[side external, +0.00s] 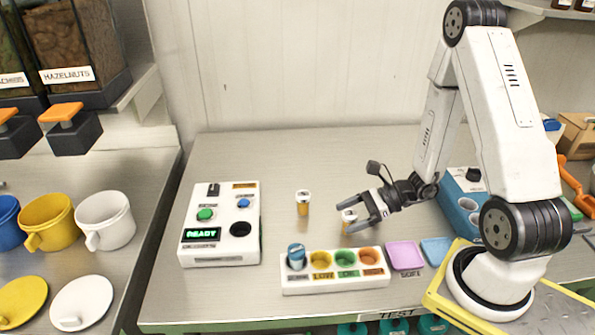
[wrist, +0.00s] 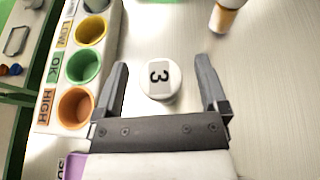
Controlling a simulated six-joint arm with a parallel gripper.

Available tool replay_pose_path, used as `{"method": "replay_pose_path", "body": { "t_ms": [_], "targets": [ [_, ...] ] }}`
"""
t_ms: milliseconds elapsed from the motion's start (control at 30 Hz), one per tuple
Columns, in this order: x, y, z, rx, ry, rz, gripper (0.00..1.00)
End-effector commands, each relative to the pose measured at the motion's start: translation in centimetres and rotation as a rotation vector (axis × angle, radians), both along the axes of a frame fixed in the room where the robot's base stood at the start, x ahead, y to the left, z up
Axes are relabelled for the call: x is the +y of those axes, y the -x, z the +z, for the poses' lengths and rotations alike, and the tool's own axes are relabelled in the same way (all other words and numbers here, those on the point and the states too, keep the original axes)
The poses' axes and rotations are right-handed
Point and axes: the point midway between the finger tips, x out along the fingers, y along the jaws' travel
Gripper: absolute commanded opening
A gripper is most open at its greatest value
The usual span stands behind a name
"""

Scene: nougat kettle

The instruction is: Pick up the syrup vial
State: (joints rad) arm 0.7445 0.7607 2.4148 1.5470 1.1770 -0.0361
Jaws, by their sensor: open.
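A syrup vial (side external: 349,217) with a white cap and amber body stands upright on the metal bench. In the wrist view its round white cap (wrist: 161,80), marked "3", lies between the two fingers, with gaps on both sides. My gripper (side external: 345,218) is open around this vial, not closed on it; it also shows in the wrist view (wrist: 163,66). A second amber vial (side external: 303,204) with a white cap stands farther left, and shows at the top of the wrist view (wrist: 226,16). The frames do not show which of the two the task means.
A white rack (side external: 335,283) has yellow, green and orange cups and a blue-topped item (side external: 296,256) at its left end. A white control box (side external: 220,252) reads "READY". Pink (side external: 404,255) and blue (side external: 437,250) trays lie right of the rack. The bench behind the vials is clear.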

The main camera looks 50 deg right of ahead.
Motion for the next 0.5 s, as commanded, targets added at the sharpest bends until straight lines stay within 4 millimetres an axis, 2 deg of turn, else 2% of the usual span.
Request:
{"method": "replay_pose_path", "body": {
  "t_ms": [200,500],
  "targets": [
    [1.14,-0.95,-0.63,0.001,0.0,0.002,0.93],
    [1.29,-1.15,-0.74,0.0,0.0,-0.001,0.93]
  ]
}}
